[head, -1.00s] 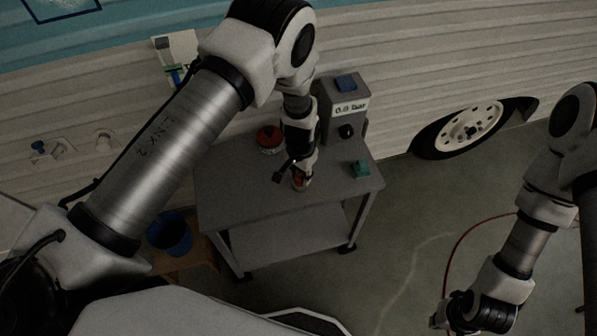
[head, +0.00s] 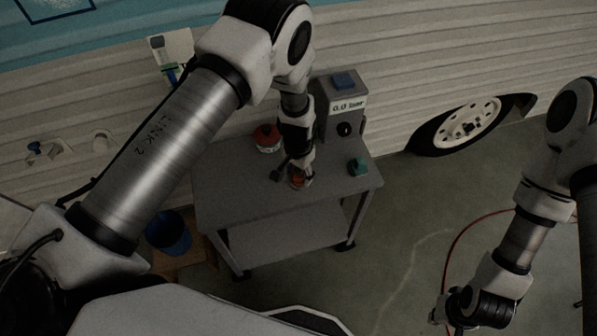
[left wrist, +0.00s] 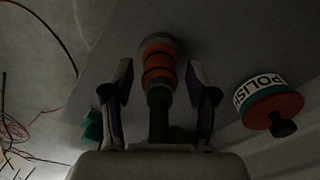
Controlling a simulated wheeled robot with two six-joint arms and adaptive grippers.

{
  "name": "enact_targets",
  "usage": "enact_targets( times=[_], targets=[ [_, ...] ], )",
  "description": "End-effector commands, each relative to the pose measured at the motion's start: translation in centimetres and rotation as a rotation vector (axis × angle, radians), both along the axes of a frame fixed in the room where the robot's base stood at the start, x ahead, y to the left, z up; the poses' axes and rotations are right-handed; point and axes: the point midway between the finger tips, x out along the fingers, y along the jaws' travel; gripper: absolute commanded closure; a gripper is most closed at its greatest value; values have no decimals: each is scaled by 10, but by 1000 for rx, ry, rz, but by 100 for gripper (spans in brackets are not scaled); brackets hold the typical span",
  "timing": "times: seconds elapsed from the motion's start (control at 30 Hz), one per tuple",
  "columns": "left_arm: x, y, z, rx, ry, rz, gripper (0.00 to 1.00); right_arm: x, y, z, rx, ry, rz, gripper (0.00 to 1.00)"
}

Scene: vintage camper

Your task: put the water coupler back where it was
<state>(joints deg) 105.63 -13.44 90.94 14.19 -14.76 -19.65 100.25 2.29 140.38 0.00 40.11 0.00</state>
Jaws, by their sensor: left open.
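The water coupler, as I take it, is an upright-looking piece with orange bands (left wrist: 158,68) and a dark green lower section. In the left wrist view it lies between the two fingers of my left gripper (left wrist: 158,95), with visible gaps on both sides. In the head view the coupler (head: 297,181) is a small orange spot at the front part of the grey table (head: 240,200), partly hidden by my left gripper (head: 296,175). The left gripper is open around it. My right gripper (head: 441,314) hangs at the lower right, away from the table; its jaws are unclear.
A grey gauge box (head: 343,105) stands at the table's back right. A red-topped polish tin (head: 267,139) is at the back, also in the left wrist view (left wrist: 268,102). A green block (head: 358,166) sits at the right. A blue bucket (head: 168,233) stands left of the table.

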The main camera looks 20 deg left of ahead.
Motion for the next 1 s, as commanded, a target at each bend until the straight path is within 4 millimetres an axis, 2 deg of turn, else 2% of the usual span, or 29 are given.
enact_targets(
  times=[0.4, 0.6, 0.77, 0.87, 0.97, 1.0],
  targets=[
    [1, 0, 101, 1, -4, -1, 42, 0, 0, -12, 0, 0, 0, 100],
    [1, 0, 120, 0, -2, 0, 42, 0, 0, -14, 0, 0, 0, 100],
    [-1, 1, 119, 1, 1, 3, 42, 0, 0, -13, 0, 0, 0, 100],
    [-21, 19, 94, 20, 10, 41, 42, 0, 0, -14, 0, 0, 0, 100],
    [-76, 56, 45, 59, 20, 119, 42, 0, 0, -14, 0, 0, 0, 100],
    [-109, 71, 25, 70, 24, 157, 42, 0, 0, -14, 0, 0, 0, 100]
  ],
)
